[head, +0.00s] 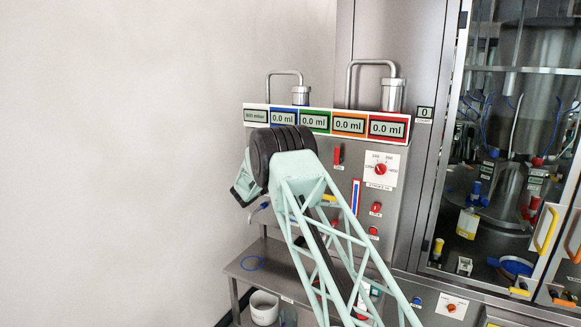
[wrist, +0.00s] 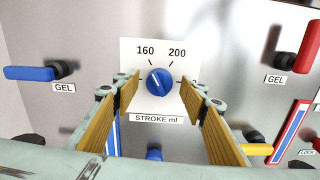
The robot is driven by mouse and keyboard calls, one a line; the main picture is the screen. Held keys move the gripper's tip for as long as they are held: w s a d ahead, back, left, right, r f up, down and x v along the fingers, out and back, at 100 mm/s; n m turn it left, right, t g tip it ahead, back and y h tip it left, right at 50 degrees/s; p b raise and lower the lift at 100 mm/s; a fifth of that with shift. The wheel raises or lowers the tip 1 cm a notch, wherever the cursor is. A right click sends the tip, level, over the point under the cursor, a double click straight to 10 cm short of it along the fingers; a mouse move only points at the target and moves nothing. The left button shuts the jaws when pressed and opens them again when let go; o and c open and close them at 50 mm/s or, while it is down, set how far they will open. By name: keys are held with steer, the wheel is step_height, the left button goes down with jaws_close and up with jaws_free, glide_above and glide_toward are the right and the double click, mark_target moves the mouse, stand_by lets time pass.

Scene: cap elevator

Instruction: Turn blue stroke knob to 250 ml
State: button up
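The blue stroke knob (wrist: 160,82) sits on a white dial plate (wrist: 134,52) in the wrist view. My gripper (wrist: 161,89) is open, with one wooden-coloured finger pad on each side of the knob. There are gaps between knob and pads; I cannot tell how far the tips stand from the plate. In the head view my arm hides the blue knob.
A blue GEL lever (wrist: 30,73) is at left and a red one (wrist: 308,48) at right. A blue button (wrist: 153,153) lies below the plate. The head view shows a red stroke knob (head: 381,169) further right.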

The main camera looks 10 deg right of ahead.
steer(key=shift+w+d, duration=0.15)
steer(key=shift+w, duration=0.05)
steer(key=c, duration=0.9)
